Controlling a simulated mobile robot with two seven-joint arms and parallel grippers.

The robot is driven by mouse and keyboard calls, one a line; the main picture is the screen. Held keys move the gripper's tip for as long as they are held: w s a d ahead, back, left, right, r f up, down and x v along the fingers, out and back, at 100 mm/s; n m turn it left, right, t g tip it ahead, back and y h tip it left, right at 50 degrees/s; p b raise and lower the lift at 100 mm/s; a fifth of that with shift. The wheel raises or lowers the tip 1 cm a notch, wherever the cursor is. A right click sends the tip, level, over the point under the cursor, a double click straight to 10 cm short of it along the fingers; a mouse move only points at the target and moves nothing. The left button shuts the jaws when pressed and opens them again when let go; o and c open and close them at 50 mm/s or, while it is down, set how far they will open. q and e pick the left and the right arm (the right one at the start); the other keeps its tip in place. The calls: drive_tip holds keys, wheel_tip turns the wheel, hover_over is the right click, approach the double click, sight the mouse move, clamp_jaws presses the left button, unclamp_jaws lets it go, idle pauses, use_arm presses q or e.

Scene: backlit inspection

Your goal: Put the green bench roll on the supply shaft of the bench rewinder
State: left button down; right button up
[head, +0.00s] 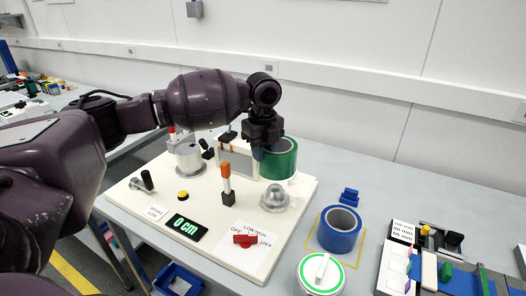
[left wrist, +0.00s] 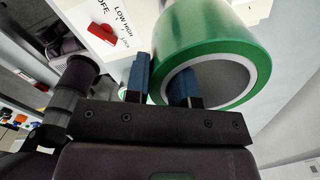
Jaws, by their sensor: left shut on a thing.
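The green bench roll (head: 284,160) is a wide ring with a white core, at the back right of the cream bench rewinder (head: 150,215). My left gripper (head: 262,152) is shut on its wall. In the left wrist view, one blue finger of the gripper (left wrist: 160,80) is outside the green roll (left wrist: 205,40) and the other is inside its hollow core. A silver domed hub (head: 274,196) stands bare on the rewinder, in front of the roll. A pale spool (head: 187,158) stands at the rewinder's back left. I cannot tell which is the supply shaft. My right gripper is out of view.
An orange-topped post (head: 226,180) stands left of the hub. A red switch (head: 246,240) and a display (head: 187,227) are at the front. A blue roll (head: 339,230) and a white-green disc (head: 320,273) sit to the right. Blocks (head: 440,270) crowd the far right.

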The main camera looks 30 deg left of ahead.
sight(263, 168)
use_arm(q)
drive_tip(key=shift+r, duration=0.1)
drive_tip(key=shift+r+p, duration=0.1)
drive_tip(key=shift+p, duration=0.7)
wheel_tip(263, 168, down, 2)
drive_tip(key=shift+b, duration=0.3)
drive_tip(key=shift+f, duration=1.5)
drive_tip(key=shift+f+b, duration=0.3)
drive_tip(key=shift+f, duration=0.25)
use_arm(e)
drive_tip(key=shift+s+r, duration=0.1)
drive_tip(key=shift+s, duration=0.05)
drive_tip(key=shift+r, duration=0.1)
